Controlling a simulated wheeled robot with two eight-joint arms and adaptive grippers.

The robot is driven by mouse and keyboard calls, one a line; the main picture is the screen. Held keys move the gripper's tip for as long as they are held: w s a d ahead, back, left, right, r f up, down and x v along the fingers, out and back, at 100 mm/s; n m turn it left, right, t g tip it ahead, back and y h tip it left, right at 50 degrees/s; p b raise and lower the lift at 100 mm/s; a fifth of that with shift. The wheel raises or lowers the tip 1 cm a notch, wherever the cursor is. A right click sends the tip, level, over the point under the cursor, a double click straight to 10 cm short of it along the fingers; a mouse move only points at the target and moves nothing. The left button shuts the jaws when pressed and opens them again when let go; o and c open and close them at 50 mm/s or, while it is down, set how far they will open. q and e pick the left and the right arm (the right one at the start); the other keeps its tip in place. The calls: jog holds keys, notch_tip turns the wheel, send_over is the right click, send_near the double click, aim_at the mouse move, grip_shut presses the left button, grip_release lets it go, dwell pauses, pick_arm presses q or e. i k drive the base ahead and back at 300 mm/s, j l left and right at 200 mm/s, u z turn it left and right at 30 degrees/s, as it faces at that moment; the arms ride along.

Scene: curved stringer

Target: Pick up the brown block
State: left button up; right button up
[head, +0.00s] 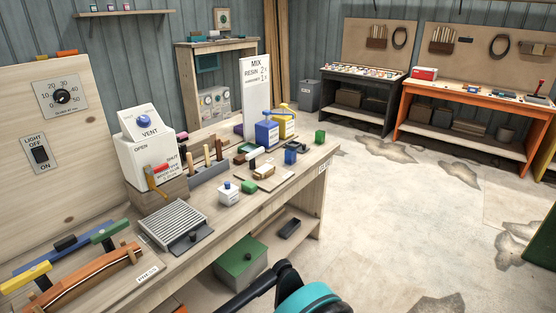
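A small brown block-like piece (264,172) lies on a thin light board on the long wooden workbench (205,240), near the bench's middle. It is small in view, and I cannot be sure it is the brown block. Another small brownish piece with a dark green part (246,148) lies behind it, near the rack of wooden-handled tools. Neither gripper shows in the head view. A black and teal part at the bottom centre seems to be my own arm, with no fingertips visible.
A white bottle (229,193), green block (320,136), blue container (267,134) and yellow container (285,122) stand near the pieces. A grey ribbed tray (172,224) and vent box (147,158) are further left. Open floor lies right of the bench.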

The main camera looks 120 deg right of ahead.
aim_at(240, 159)
jog(key=z, duration=3.9)
